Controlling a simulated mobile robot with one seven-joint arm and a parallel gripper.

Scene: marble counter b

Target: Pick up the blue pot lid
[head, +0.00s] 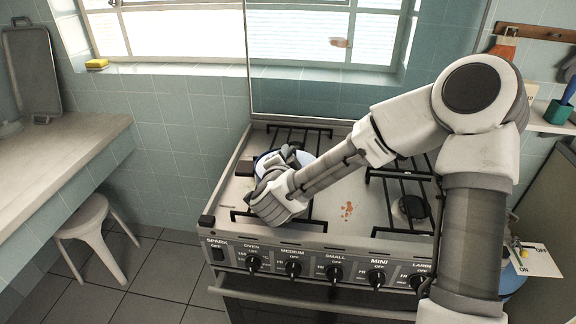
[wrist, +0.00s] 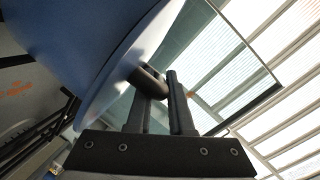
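The blue pot lid (head: 265,158) is at the left back part of the stove in the head view, mostly hidden behind my gripper (head: 288,156). In the wrist view, its pale blue face (wrist: 126,62) fills the upper left and a dark knob (wrist: 148,82) sticks out from it. The fingers of my gripper (wrist: 165,88) are close together at the knob, which appears held between their tips. The lid's far side is out of the wrist view, and what lies under it is hidden.
The stove (head: 345,240) has black burner grates and an orange stain (head: 347,210). A glass panel (head: 300,90) stands upright behind it, close to the lid. A counter (head: 60,165) and a stool (head: 92,225) are at left. A yellow sponge (head: 97,64) lies on the windowsill.

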